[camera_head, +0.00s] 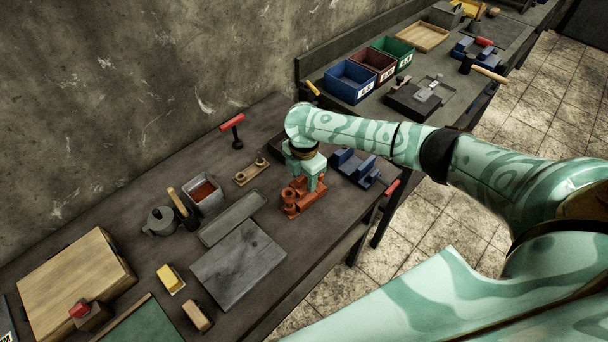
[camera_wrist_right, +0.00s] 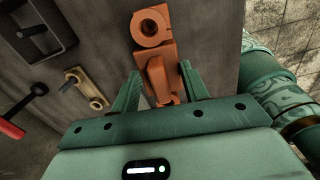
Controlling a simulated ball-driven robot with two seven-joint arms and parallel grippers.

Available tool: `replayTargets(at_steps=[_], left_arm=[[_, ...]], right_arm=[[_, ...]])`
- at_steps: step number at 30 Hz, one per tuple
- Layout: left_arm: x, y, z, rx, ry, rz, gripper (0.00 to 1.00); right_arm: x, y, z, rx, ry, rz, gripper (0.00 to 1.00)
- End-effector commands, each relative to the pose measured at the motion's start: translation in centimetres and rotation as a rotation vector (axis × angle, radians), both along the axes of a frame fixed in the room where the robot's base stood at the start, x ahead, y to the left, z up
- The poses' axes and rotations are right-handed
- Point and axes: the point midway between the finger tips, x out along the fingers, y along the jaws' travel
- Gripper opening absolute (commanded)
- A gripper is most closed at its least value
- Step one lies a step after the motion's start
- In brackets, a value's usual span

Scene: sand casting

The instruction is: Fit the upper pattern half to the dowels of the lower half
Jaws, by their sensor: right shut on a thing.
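The orange-red pattern (camera_head: 303,199) stands on the dark workbench, under my right gripper (camera_head: 310,180). In the right wrist view the pattern (camera_wrist_right: 152,30) has a round boss with a hole at its far end, and a raised orange part (camera_wrist_right: 157,82) sits between the fingers of my right gripper (camera_wrist_right: 160,74). The gripper is shut on this orange part, which I take for the upper pattern half. The dowels and the joint between the halves are hidden, so I cannot tell whether the halves are seated together. My left gripper is out of view.
A blue fixture (camera_head: 355,167) stands close on the right of the pattern. A light wooden piece with two round bosses (camera_head: 251,172) and a red-handled tool (camera_head: 233,128) lie on the left. A grey slab (camera_head: 238,264) lies nearer. The bench's front edge is close.

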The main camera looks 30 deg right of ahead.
Motion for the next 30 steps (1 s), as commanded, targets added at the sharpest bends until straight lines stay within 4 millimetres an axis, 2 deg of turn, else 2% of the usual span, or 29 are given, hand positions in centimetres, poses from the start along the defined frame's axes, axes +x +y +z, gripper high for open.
replayTargets(at_steps=[30], left_arm=[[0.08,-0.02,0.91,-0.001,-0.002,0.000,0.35]], right_arm=[[-0.01,0.02,0.03,0.001,0.000,0.000,0.20]])
